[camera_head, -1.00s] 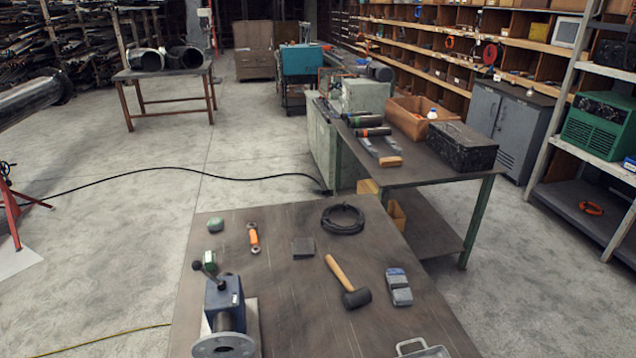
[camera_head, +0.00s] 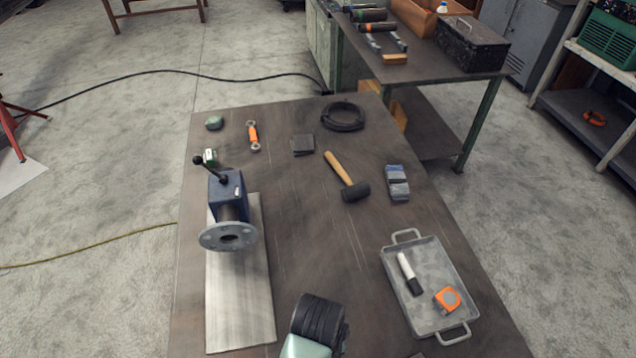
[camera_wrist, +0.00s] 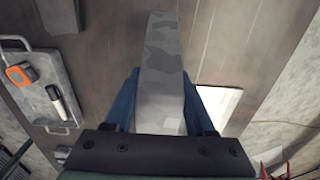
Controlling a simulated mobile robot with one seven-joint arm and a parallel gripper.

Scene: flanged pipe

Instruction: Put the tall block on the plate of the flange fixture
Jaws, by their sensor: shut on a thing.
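The tall block (camera_wrist: 161,50), grey with a mottled pattern, is between the blue fingers of my gripper (camera_wrist: 160,76) in the wrist view. My gripper is shut on it; the block extends away from the palm. The flange fixture (camera_head: 228,195) is at the left of the table in the head view. It has a blue body, a black-knobbed lever and a round grey flange. Its pale metal plate (camera_head: 240,310) stretches toward the front, with its near part bare. A pale plate corner (camera_wrist: 220,102) shows right of the block in the wrist view. The head view does not show the fingers or block.
A grey tray (camera_head: 427,265) with a marker and orange tape measure stands at right. A mallet (camera_head: 348,177), a blue-grey block (camera_head: 397,183), a cable coil (camera_head: 343,116), a dark square (camera_head: 302,145) and an orange-handled tool (camera_head: 253,135) lie farther back. Part of my arm shows at bottom centre.

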